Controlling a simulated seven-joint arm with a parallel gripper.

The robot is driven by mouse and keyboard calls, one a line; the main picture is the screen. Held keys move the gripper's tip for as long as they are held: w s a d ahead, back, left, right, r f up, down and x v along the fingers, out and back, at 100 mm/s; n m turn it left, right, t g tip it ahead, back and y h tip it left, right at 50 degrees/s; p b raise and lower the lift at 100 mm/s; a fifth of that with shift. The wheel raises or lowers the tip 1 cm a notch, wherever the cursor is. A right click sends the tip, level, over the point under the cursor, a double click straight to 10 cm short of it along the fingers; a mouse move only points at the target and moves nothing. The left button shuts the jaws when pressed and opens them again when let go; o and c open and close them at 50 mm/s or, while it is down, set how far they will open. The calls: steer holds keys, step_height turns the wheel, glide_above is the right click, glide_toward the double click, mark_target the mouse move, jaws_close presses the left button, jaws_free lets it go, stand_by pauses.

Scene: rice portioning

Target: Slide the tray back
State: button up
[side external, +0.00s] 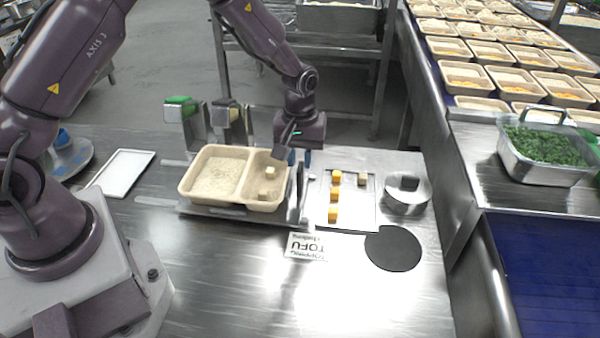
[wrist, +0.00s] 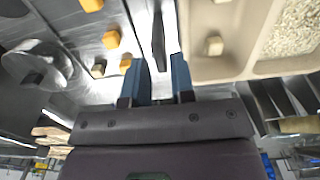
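The beige two-compartment tray (side external: 187,183) sits on a metal base (side external: 225,211) at the middle of the bench. Its left compartment holds rice, and its right one holds two pale cubes. In the wrist view part of the tray (wrist: 245,65) is at upper right. My gripper (side external: 299,158) points down at the tray's right side, by an upright metal plate. In the wrist view my gripper (wrist: 160,70) has its blue fingers apart, with the thin upright plate (wrist: 158,40) seen between them. Contact with the plate cannot be told.
A metal plate (side external: 353,218) with several yellow cubes and a pale one lies to the right. A white board (side external: 123,172) lies left. The front bench is clear.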

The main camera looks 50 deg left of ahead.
mark_target(248, 172)
steer(key=shift+f, duration=2.35)
jaws_close()
steer(key=s+a, duration=0.8)
steer(key=shift+s+a, duration=0.1)
steer(key=shift+a, duration=0.05)
steer(key=shift+c, duration=0.3)
jaws_free()
steer(key=shift+o, duration=0.3)
